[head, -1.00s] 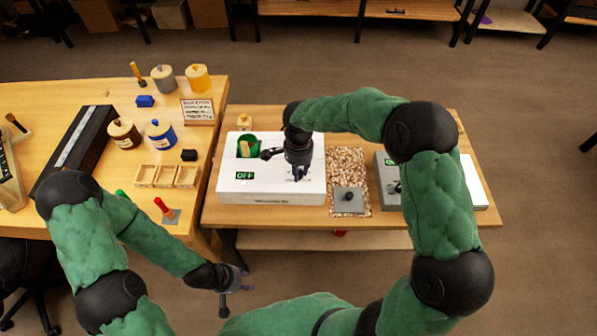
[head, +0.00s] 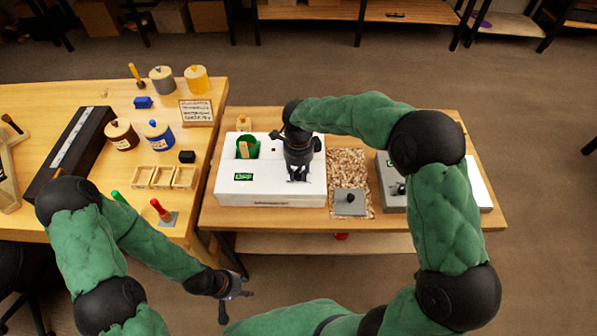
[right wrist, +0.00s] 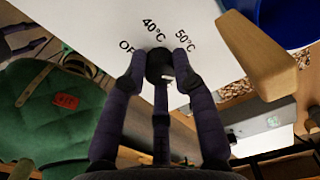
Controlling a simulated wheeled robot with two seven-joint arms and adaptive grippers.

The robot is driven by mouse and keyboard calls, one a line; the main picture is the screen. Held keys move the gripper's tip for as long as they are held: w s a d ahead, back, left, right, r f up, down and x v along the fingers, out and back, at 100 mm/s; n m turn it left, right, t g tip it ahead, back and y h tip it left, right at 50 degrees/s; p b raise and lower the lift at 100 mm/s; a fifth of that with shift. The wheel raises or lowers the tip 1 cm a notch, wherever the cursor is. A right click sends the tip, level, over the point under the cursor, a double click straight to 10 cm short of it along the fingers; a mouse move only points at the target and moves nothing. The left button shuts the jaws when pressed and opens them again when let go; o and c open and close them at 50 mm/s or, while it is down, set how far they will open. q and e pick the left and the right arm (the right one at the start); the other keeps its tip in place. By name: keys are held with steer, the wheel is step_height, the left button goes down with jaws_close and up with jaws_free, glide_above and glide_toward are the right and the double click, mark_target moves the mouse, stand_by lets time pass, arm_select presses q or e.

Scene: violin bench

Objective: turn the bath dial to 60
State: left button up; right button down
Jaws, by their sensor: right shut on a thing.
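The white bath (head: 270,197) stands on the lower bench, with a green pot (head: 247,140) set in its top and a green display reading OFF (head: 243,176) on it. My right gripper (head: 299,176) points down over the bath top and hides the dial in the head view. In the right wrist view its fingers are shut around the small black dial (right wrist: 160,64). The labels OFF, 40°C and 50°C show around the dial; a 60 mark is not visible. My left gripper (head: 236,296) is open and empty in front of the bench.
Right of the bath are a tray of wood chips (head: 348,163) with a grey block (head: 349,201) and a grey box (head: 387,170). The left table (head: 60,95) holds jars, small wooden boxes and a red-handled tool (head: 160,208). A wooden stick (right wrist: 258,55) stands near my right fingers.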

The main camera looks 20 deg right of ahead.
mark_target(299, 173)
steer(key=shift+m, duration=0.6)
steer(key=c, duration=1)
jaws_free()
step_height(299, 173, up, 12)
